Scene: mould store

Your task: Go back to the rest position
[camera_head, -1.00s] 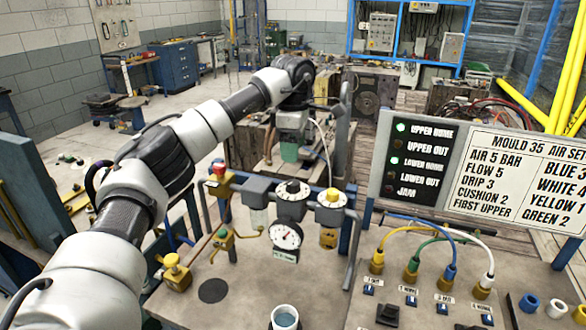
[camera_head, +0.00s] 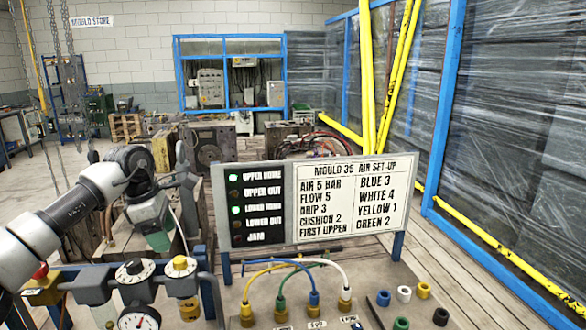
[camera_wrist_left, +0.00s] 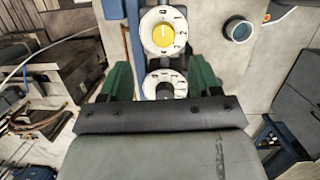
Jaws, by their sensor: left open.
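My left arm comes in from the left in the head view. Its left gripper (camera_head: 158,242) hangs with its grey-green body tilted, behind the gauges and left of the sign board (camera_head: 305,203). In the left wrist view the two dark green fingers (camera_wrist_left: 160,80) stand wide apart. No object is held between them. Beyond them show a dial with a yellow centre (camera_wrist_left: 163,32) and a second white dial (camera_wrist_left: 164,84), partly hidden by the gripper body. My right gripper is in neither view.
A pressure gauge (camera_head: 139,318) and a yellow-topped regulator (camera_head: 181,275) stand at the near left. Coloured hoses arch over brass fittings in front of the board. Several coloured rings lie at right. A yellow-and-blue frame (camera_head: 450,110) with wrapped stacks bounds the right.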

